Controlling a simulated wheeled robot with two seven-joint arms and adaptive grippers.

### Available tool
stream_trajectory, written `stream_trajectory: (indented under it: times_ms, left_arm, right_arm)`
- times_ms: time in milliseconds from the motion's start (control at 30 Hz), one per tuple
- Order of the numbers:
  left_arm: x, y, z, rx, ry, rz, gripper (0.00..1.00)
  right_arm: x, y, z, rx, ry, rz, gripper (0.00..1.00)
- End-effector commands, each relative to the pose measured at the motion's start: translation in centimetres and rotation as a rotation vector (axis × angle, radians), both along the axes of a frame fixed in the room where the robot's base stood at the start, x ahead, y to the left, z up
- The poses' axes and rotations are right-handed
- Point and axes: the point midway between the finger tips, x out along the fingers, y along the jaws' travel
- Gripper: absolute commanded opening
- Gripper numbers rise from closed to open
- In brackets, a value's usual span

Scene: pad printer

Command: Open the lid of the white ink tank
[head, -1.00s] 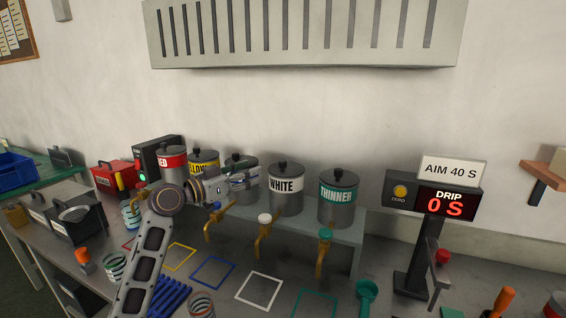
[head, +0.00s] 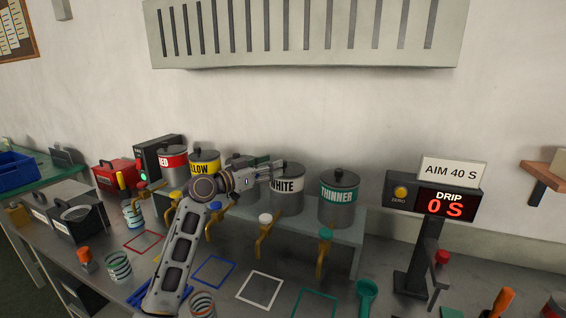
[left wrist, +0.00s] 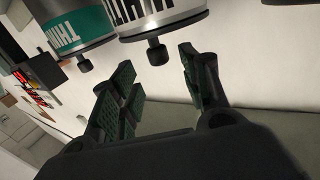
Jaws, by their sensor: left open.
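The white ink tank (head: 287,186) is a grey can with a white WHITE label and a dark lid, standing upright on a shelf between the partly hidden blue tank and the thinner tank (head: 338,200). Its lid is on. My left gripper (head: 276,170) is open and empty at the upper left of the white tank, overlapping its lid's edge in the head view. In the left wrist view the scene is inverted; the white tank's dark knob (left wrist: 157,52) shows beyond the gap between the open fingers (left wrist: 160,85). My right gripper is not in view.
The red (head: 172,164) and yellow tanks (head: 205,162) stand to the left. Taps hang below the tanks, including one with a white cap (head: 265,219). The drip display (head: 445,205) stands at the right. The wall behind is close.

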Motion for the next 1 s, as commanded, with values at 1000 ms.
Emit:
stream_trajectory:
  times_ms: [1000]
  left_arm:
    - [4.3,-4.1,0.0,0.002,0.001,0.001,0.46]
  right_arm:
    - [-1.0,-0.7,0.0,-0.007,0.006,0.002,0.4]
